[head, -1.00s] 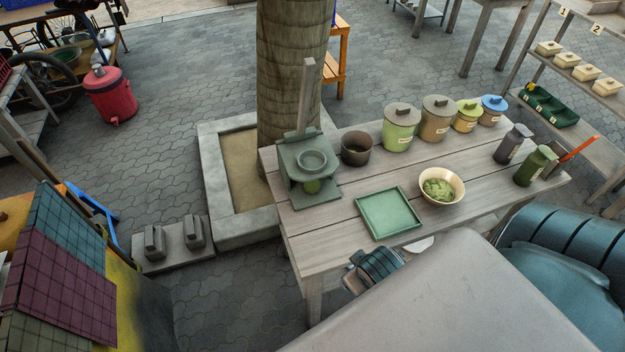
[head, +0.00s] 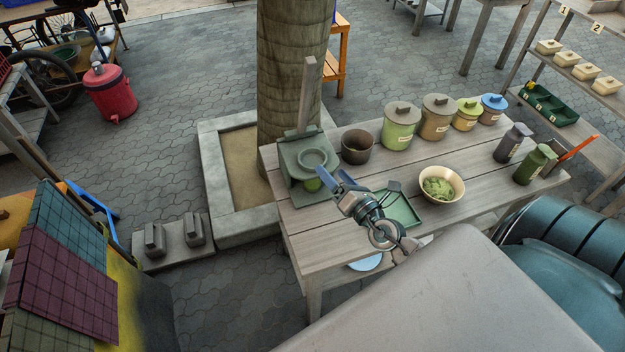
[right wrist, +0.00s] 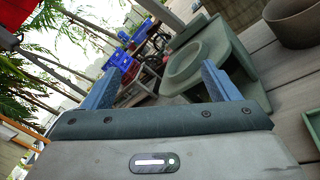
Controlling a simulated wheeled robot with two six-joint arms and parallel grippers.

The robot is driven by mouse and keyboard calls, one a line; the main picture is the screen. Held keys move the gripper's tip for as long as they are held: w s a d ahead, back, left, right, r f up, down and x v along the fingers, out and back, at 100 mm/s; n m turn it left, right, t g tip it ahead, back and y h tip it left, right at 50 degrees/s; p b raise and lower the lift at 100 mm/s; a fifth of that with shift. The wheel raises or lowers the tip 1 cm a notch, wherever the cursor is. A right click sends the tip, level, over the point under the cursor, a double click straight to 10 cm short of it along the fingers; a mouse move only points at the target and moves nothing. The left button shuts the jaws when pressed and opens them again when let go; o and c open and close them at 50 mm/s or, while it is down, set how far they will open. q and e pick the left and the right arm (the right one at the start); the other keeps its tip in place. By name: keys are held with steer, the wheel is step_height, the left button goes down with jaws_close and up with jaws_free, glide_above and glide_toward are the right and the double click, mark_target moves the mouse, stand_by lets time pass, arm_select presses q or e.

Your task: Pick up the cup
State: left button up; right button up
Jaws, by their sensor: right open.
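In the right wrist view the pot (right wrist: 294,24) is at the upper right and the stand (right wrist: 240,72) lies just ahead of the fingers. My right gripper (head: 333,173) is open and empty above the table, in front of the stand and apart from the pot. In the wrist view its blue fingers (right wrist: 160,70) are spread wide. My left gripper is out of view.
A green tray (head: 408,217) lies partly hidden behind my right gripper. A cream bowl (head: 455,197) with green contents is right of it. Lidded jars, including a green one (head: 398,130), line the back. Two bottles (head: 530,168) stand at the right. The table's left front (head: 325,235) is clear.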

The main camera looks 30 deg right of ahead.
step_height(320, 180, down, 6)
steer(key=n+g+y, duration=0.2)
steer(key=n+g, duration=0.1)
steer(key=n, duration=0.3)
steer(key=n+g, duration=0.2)
steer(key=n, duration=0.2)
glide_toward(320, 184)
steer(key=shift+w+a+f, duration=0.3)
steer(key=shift+w+a, duration=0.15)
steer(key=shift+w, duration=0.25)
steer(key=x, duration=0.2)
steer(key=b+x, duration=0.1)
steer(key=x, duration=0.1)
steer(key=shift+w+f, duration=0.2)
steer(key=shift+f, duration=0.1)
steer(key=shift+r+x, duration=0.1)
steer(key=shift+x, duration=1.45)
steer(key=shift+r+x, duration=0.15)
steer(key=shift+x, duration=1.45)
steer(key=shift+d, duration=0.15)
steer(key=c, duration=1.1)
